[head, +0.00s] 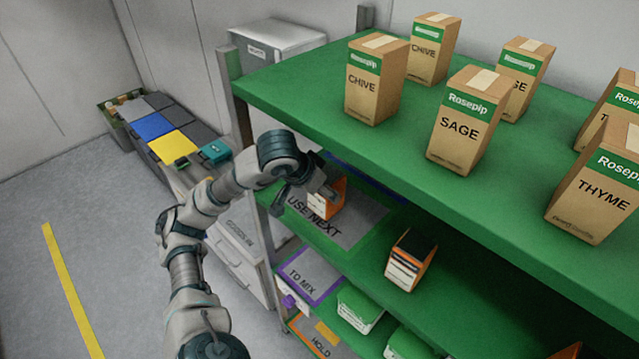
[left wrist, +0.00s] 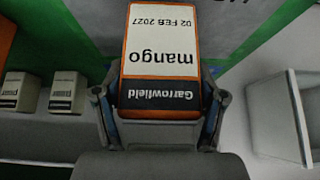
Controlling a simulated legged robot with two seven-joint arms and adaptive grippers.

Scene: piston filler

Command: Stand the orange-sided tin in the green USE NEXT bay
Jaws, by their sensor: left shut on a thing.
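My left gripper (head: 322,188) is shut on an orange-sided tin (head: 328,201) at the USE NEXT bay on the middle shelf. In the left wrist view the tin (left wrist: 160,55) sits between the two fingers (left wrist: 160,100). Its white and black label reads mango, Garrowfield, 02 FEB 2027, upside down there. The bay (head: 345,228) is a grey panel with a green border and USE NEXT lettering. The tin is over its back part; I cannot tell whether its base touches. My right gripper is not in view.
Another orange-edged tin (head: 410,262) stands to the right on the same shelf. The green top shelf (head: 320,85) with several Rosepip cartons overhangs the bay. A TO MIX bay (head: 306,277) lies below. Two small pale boxes (left wrist: 65,92) show at left in the wrist view.

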